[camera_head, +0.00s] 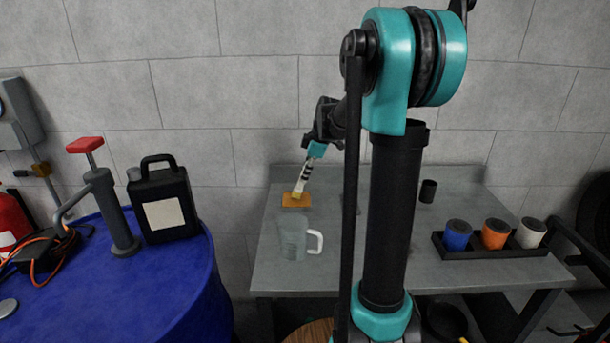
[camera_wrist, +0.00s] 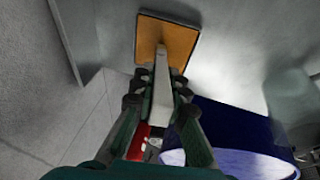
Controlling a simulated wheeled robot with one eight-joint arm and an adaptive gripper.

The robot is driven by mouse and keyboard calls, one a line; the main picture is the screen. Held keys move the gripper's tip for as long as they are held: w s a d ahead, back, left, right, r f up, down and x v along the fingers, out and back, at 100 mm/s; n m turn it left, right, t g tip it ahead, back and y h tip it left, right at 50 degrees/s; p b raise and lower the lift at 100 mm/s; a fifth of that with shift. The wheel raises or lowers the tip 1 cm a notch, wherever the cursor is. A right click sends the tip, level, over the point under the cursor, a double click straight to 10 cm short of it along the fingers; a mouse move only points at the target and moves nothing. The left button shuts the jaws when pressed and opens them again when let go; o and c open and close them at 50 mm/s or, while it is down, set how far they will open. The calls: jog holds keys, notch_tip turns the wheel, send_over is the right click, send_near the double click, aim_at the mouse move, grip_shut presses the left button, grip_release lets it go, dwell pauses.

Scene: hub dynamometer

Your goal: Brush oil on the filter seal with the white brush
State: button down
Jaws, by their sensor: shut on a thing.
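My gripper (camera_head: 315,150) is shut on the white brush (camera_head: 303,178), above the far left part of the grey table. The brush points down, slightly tilted, with its tip at an orange pad (camera_head: 296,201); I cannot tell whether it touches. In the wrist view, the brush (camera_wrist: 161,92) lies between the fingers, its tip over the orange pad (camera_wrist: 178,38). A blue filter (camera_head: 456,236), an orange filter (camera_head: 495,233) and a white filter (camera_head: 531,232) stand in a black tray (camera_head: 490,254) at the table's right. Their seals are too small to make out.
A clear jug (camera_head: 292,240) with a white handle stands in front of the pad. A small black cup (camera_head: 428,190) stands at the back. The blue drum (camera_head: 150,290) at left bears a black canister (camera_head: 163,205) and a red-handled pump (camera_head: 110,210). My arm hides the table's middle.

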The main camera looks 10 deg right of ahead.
jog(key=shift+r, duration=3.45)
